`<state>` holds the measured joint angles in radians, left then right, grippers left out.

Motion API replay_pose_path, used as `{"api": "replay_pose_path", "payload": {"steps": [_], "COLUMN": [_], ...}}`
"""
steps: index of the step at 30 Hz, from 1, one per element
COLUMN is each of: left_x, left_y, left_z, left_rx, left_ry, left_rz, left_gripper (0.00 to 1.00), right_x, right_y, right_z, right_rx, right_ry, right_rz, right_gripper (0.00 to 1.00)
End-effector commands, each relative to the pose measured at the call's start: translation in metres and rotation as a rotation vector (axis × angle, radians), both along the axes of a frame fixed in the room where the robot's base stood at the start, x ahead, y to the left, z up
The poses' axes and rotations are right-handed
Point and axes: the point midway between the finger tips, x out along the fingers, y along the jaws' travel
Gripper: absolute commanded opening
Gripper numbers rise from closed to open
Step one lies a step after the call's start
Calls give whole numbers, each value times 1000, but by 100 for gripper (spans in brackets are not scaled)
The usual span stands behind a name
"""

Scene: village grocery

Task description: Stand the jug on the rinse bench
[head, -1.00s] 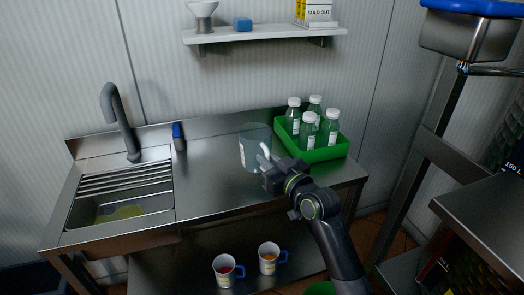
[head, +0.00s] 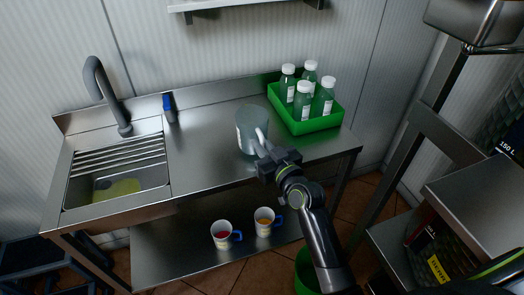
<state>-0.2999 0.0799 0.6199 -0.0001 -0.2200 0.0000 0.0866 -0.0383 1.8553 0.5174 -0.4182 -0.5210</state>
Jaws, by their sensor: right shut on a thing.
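The jug (head: 248,133) is a translucent grey vessel with a pale handle on its right side. It is upright at the steel rinse bench (head: 200,150), between the sink and the green crate. My right gripper (head: 264,158) is shut on the jug at its handle, reaching in from the front right. The jug looks to be on or just over the bench top; I cannot tell whether its base touches. The gripper hides part of the handle and the jug's lower right. My left gripper is not in view.
A green crate (head: 318,126) with several capped bottles stands to the right of the jug. The sink (head: 118,185) with a tap (head: 103,90) is at the left. Bare bench lies left of the jug.

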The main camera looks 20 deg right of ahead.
Motion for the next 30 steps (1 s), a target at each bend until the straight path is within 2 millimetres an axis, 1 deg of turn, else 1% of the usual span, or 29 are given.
{"api": "replay_pose_path", "payload": {"steps": [1,3,11,15,16,21,30], "left_x": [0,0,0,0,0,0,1], "left_y": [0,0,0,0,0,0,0], "left_z": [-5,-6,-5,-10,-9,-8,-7], "left_rx": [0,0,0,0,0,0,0], "left_ry": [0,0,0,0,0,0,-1], "left_rz": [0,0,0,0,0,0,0], "left_gripper": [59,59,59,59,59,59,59], "right_x": [0,0,0,0,0,0,0], "right_y": [0,0,0,0,0,0,0], "right_z": [-10,-16,-17,-21,-22,-20,-19], "right_rx": [1,2,1,0,0,0,0], "right_ry": [2,0,-2,-2,0,0,0], "right_rz": [0,0,0,0,0,0,0], "right_gripper": [0,0,0,0,13,34,34]}}
